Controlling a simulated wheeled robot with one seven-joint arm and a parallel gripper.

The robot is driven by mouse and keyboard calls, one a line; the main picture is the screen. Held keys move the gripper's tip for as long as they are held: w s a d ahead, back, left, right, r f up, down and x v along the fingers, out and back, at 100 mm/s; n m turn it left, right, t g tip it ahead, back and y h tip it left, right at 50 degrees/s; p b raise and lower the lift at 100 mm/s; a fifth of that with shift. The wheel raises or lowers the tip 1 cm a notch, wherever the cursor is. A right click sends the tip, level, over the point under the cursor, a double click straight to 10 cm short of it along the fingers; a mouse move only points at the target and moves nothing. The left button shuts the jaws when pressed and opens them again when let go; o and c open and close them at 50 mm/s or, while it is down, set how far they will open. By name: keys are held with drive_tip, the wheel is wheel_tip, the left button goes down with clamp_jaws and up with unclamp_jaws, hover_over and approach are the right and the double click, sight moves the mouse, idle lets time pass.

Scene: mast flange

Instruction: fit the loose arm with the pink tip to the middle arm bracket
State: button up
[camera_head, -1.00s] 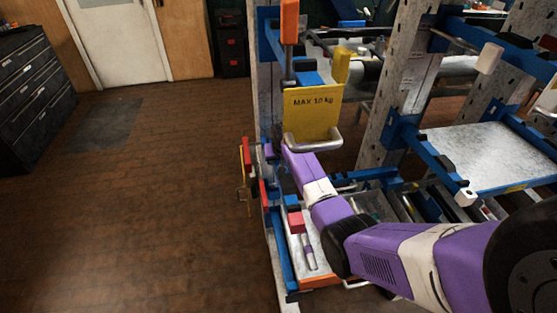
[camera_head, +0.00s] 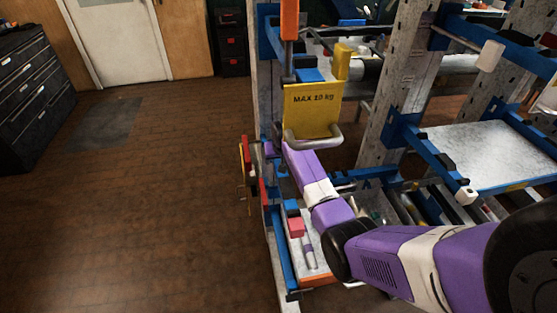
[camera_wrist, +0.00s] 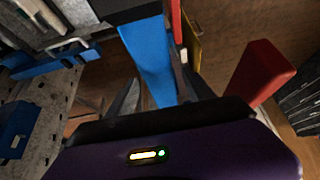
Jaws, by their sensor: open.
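The loose arm with the pink tip (camera_head: 297,228) lies in a low pale tray (camera_head: 325,268) at the foot of the rack in the head view. My purple arm passes just right of it and above. In the wrist view my gripper (camera_wrist: 162,88) is open, with its two dark fingers apart. A blue bar (camera_wrist: 150,65) shows beyond and between the fingers; I cannot tell whether they touch it. I cannot tell which part is the middle arm bracket.
A yellow "MAX 10 kg" plate (camera_head: 312,110) with a metal handle stands close to my forearm. An orange-tipped upright (camera_head: 289,20) rises above it. A red block (camera_wrist: 262,70) is near my right finger in the wrist view. Open floor (camera_head: 130,220) lies left.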

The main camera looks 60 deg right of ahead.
drive_tip(key=shift+v, duration=3.15)
